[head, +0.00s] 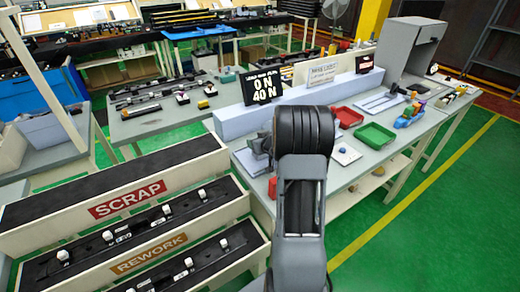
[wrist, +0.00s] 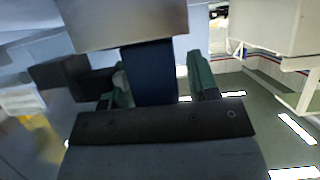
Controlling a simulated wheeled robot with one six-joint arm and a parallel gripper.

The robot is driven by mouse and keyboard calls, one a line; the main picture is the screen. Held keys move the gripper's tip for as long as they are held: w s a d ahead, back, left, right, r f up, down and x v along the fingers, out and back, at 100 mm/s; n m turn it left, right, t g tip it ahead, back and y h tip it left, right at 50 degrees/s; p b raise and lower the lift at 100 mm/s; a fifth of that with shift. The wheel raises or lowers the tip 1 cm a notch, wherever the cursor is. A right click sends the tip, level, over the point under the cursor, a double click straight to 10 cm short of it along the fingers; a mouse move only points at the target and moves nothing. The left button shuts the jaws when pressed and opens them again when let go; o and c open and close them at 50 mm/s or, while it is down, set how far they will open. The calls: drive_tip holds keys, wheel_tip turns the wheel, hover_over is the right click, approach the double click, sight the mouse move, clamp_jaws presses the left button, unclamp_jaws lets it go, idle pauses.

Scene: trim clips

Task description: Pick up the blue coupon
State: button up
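In the wrist view a dark blue strip (wrist: 150,72), which looks like the blue coupon, runs from a grey metal block (wrist: 120,22) toward my palm. My gripper (wrist: 160,82) has its two green fingers apart, one on each side of the strip. A gap shows between the strip and the right finger. The left finger is close to the strip; I cannot tell if they touch. The strip's near end is hidden behind the dark palm bar. In the head view my arm hides my gripper and the coupon; a grey device (head: 257,150) shows just left of the arm.
The bench (head: 350,172) holds a red tray (head: 347,117), a green tray (head: 374,135) and a white pad (head: 346,155). A display (head: 262,87) reads 0 N and 40 N. Scrap (head: 128,197) and rework (head: 150,253) bins stand at left. Green floor is clear at right.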

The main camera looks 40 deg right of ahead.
drive_tip(key=c, duration=0.8)
